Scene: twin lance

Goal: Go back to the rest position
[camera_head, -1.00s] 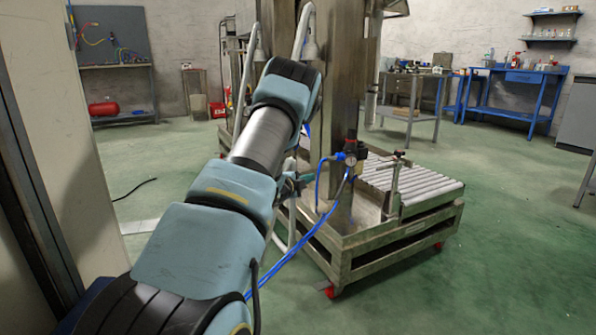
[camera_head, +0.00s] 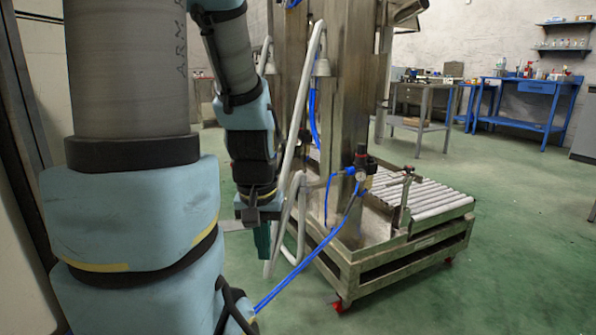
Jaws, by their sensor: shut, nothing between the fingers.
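My arm fills the left of the head view, folded, with its wrist hanging down in front of the steel machine. My gripper (camera_head: 262,242) is at the lower end of the wrist, its green fingers pointing down, shut and empty. It is just left of a pale bent tube on the machine; I cannot tell whether they touch. The twin-lance machine (camera_head: 345,110) stands upright on a wheeled steel frame. One white lance (camera_head: 305,95) with a bell-shaped part shows clearly; the other is partly behind my arm.
A roller conveyor (camera_head: 430,198) sits on the frame's right side. Blue hoses (camera_head: 305,265) run from a pressure gauge (camera_head: 360,177) toward the floor near my arm. A blue workbench (camera_head: 530,88) and a grey table (camera_head: 420,110) stand at the back. The green floor at right is clear.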

